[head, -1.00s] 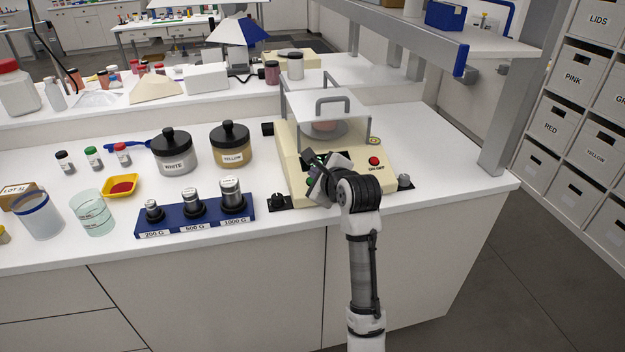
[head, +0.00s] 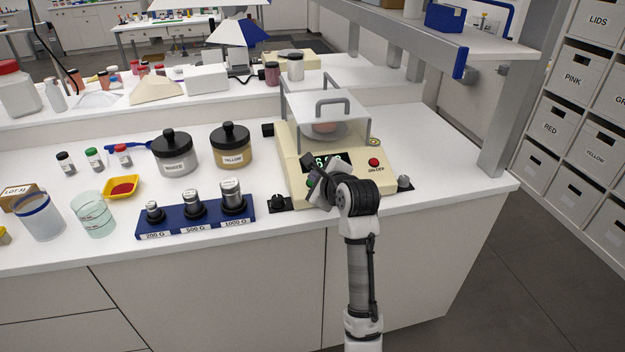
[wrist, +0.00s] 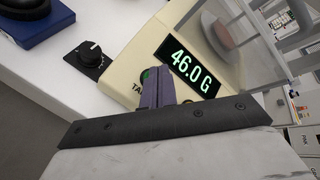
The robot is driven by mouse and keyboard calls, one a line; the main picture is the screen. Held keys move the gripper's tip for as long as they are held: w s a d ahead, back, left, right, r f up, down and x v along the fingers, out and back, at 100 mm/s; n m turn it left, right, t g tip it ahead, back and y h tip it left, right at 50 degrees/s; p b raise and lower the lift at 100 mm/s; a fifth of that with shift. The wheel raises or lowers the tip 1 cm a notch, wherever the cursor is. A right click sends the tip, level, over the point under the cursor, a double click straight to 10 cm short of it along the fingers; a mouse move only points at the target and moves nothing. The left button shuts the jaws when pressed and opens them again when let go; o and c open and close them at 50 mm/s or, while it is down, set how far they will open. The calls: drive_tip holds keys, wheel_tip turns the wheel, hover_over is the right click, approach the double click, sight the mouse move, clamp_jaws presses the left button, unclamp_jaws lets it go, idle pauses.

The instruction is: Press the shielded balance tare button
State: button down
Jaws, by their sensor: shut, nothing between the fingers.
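The shielded balance (head: 292,172) is a cream unit with a clear draft shield (head: 326,112) and a handle on top. In the wrist view its lit display (wrist: 191,68) reads 46.0 G. The green tare button (wrist: 145,75) shows beside my fingertips, partly covered by them, above a partly hidden "TA" label. It also peeks out as a green spot in the head view (head: 310,182). My gripper (wrist: 158,75) is shut and empty, with its tips at the button. I cannot tell whether they touch it.
A red on/off button (head: 374,162) sits on the balance's right side. A black knob (head: 278,201) stands at its front left. A blue weight block (head: 170,228) and two lidded jars, white (head: 175,155) and yellow (head: 231,148), stand to the left. The counter's right end is mostly clear.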

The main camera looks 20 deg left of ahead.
drive_tip(key=shift+w+a+f, duration=0.1)
drive_tip(key=shift+f, duration=0.35)
idle(0.8)
drive_tip(key=shift+r, duration=0.1)
drive_tip(key=shift+s+d+r+p, duration=0.15)
drive_tip(key=shift+r+p, duration=0.25)
drive_tip(key=shift+p, duration=0.25)
drive_tip(key=shift+s+d+r+p, duration=0.1)
drive_tip(key=shift+r+p, duration=0.3)
drive_tip(key=shift+p, duration=0.25)
drive_tip(key=r+p, duration=0.2)
drive_tip(key=shift+s+d+r+p, duration=0.15)
drive_tip(key=shift+s+r+p, duration=0.15)
drive_tip(key=shift+s+r, duration=0.05)
drive_tip(key=r, duration=0.2)
drive_tip(key=s+r, duration=0.1)
drive_tip(key=shift+d, duration=0.35)
